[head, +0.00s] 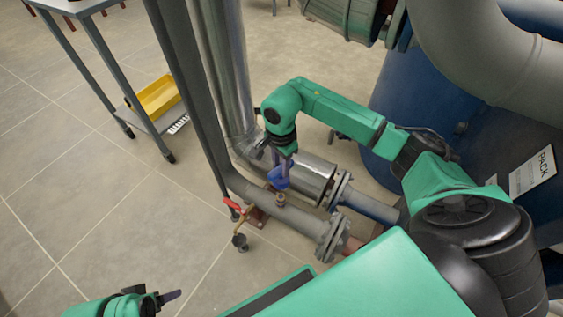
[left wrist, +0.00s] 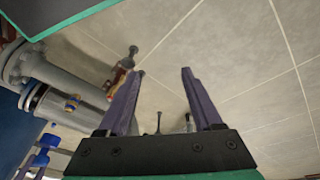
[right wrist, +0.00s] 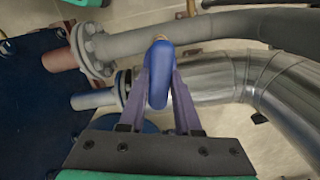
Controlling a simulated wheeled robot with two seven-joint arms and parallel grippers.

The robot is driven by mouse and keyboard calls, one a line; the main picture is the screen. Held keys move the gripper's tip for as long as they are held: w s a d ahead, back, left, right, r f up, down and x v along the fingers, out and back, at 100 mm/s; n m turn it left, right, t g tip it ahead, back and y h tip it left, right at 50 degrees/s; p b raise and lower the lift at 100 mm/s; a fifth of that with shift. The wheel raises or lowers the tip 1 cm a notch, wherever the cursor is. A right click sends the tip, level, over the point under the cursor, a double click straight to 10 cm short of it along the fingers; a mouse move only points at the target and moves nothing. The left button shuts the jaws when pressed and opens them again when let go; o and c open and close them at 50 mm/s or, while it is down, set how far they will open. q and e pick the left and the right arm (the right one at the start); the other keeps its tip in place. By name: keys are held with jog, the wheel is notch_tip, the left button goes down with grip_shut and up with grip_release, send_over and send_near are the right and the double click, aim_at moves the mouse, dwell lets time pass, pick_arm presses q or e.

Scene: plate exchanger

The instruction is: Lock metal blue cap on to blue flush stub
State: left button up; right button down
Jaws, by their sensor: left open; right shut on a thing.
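The blue metal cap (head: 279,178) is held in my right gripper (head: 284,156), just above the grey pipe. In the right wrist view the cap (right wrist: 160,78) sits between the shut purple fingers, with a bit of brass showing at its far end. The flush stub (head: 280,199), brass and dark blue, stands on the pipe directly below the cap. Whether cap and stub touch cannot be told. My left gripper (head: 172,296) is at the bottom left, away from the pipes. Its fingers (left wrist: 162,88) are apart and empty in the left wrist view.
A red-handled valve (head: 231,204) branches off the pipe beside the stub. Flanges (head: 330,238) and a shiny metal pipe (head: 305,178) lie close to the right. A trolley with a yellow bin (head: 158,97) stands at the back left.

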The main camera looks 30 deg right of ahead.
aim_at(281, 179)
notch_tip(281, 179, down, 6)
jog(key=b, duration=0.4)
pick_arm(q)
jog(key=w+d+f+t+h, duration=0.4)
jog(key=w+d+f+t, duration=0.1)
jog(key=d, duration=0.5)
jog(key=shift+f+t, duration=0.3)
jog(key=shift+f, duration=0.45)
pick_arm(e)
jog(key=shift+f, duration=0.1)
jog(key=shift+f+b, duration=0.6)
jog(key=shift+r, duration=0.1)
pick_arm(q)
jog(key=shift+d+f+t+h+b, duration=0.15)
jog(key=shift+d+f+t+h, duration=0.1)
jog(key=shift+d+t, duration=0.3)
jog(key=shift+d+f+t+h+b, duration=0.15)
jog(key=shift+d+t+h, duration=0.1)
jog(key=shift+d+t, duration=0.3)
pick_arm(e)
jog(key=shift+f, duration=0.45)
pick_arm(q)
jog(key=shift+s+d+f, duration=0.1)
jog(key=shift+d+f, duration=0.05)
jog(key=shift+d, duration=0.05)
pick_arm(e)
jog(key=shift+f, duration=0.25)
